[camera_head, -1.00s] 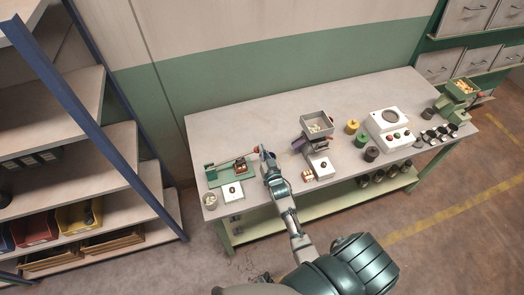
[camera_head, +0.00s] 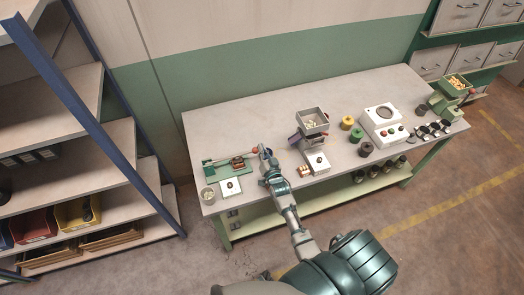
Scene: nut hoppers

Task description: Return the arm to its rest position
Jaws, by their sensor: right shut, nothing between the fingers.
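My right arm reaches up from the bottom of the head view to the table (camera_head: 232,120). My right gripper (camera_head: 264,151) is shut and empty. It is over the table close to the red knob (camera_head: 255,150) on the lever of the green fixture (camera_head: 222,169). I cannot tell whether it touches the knob. My left gripper is not in view.
A grey hopper (camera_head: 312,121) stands mid-table with a white button box (camera_head: 316,163) in front. Another white button box (camera_head: 231,187) and a clear cup (camera_head: 208,195) are at the left. A white scale (camera_head: 382,124) and green hopper (camera_head: 448,93) stand right. Blue-framed shelves (camera_head: 85,110) are at left.

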